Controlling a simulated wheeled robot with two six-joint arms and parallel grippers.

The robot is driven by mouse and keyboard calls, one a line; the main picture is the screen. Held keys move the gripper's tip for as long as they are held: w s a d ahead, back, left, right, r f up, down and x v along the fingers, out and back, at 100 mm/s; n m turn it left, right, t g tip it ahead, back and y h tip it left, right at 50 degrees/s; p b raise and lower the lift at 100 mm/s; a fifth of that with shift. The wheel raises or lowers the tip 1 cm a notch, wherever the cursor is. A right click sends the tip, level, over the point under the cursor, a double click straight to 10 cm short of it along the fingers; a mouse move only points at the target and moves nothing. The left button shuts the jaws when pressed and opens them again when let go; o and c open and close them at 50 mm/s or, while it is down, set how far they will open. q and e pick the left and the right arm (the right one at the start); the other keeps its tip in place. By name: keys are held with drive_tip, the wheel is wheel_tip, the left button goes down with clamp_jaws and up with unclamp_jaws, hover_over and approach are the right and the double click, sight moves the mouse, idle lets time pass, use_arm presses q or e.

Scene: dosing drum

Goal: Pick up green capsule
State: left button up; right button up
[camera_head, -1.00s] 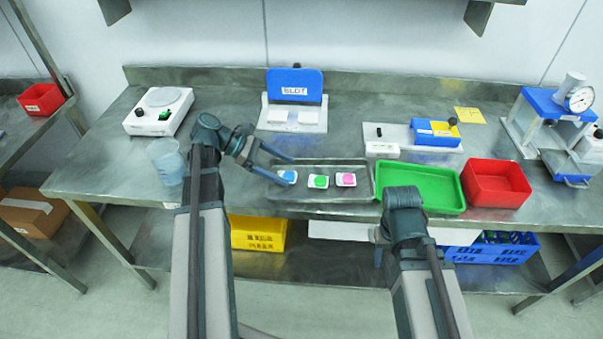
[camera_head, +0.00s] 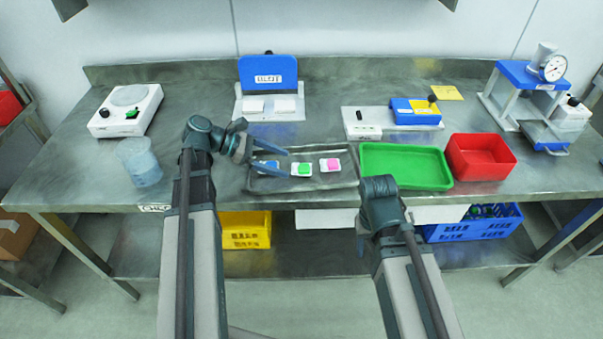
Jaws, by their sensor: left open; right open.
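The green capsule (camera_head: 304,168) sits on a small white holder in the metal tray (camera_head: 318,183), between a blue capsule (camera_head: 266,166) on its left and a pink capsule (camera_head: 330,164) on its right. My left gripper (camera_head: 286,164) is open, its fingers reaching over the left part of the tray. The fingers partly cover the blue capsule, and their tips are just left of the green capsule. Nothing shows between them. My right arm (camera_head: 380,205) comes in at the lower middle, in front of the green tray; its fingers are hidden behind its wrist.
A green tray (camera_head: 405,166) and a red bin (camera_head: 481,157) stand right of the metal tray. A blue-backed stand (camera_head: 268,80) and a white block with a blue box (camera_head: 415,112) stand behind. A clear beaker (camera_head: 139,162) and a white scale (camera_head: 125,110) are at left.

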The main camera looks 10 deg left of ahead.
sight(299, 166)
use_arm(q)
drive_tip(key=shift+w+b+x, duration=0.15)
drive_tip(key=shift+b+x, duration=0.55)
drive_tip(key=shift+x, duration=0.65)
drive_tip(key=shift+w+b+x, duration=0.15)
drive_tip(key=shift+b+x, duration=0.5)
drive_tip(key=shift+x, duration=0.7)
drive_tip(key=shift+a, duration=0.15)
clamp_jaws()
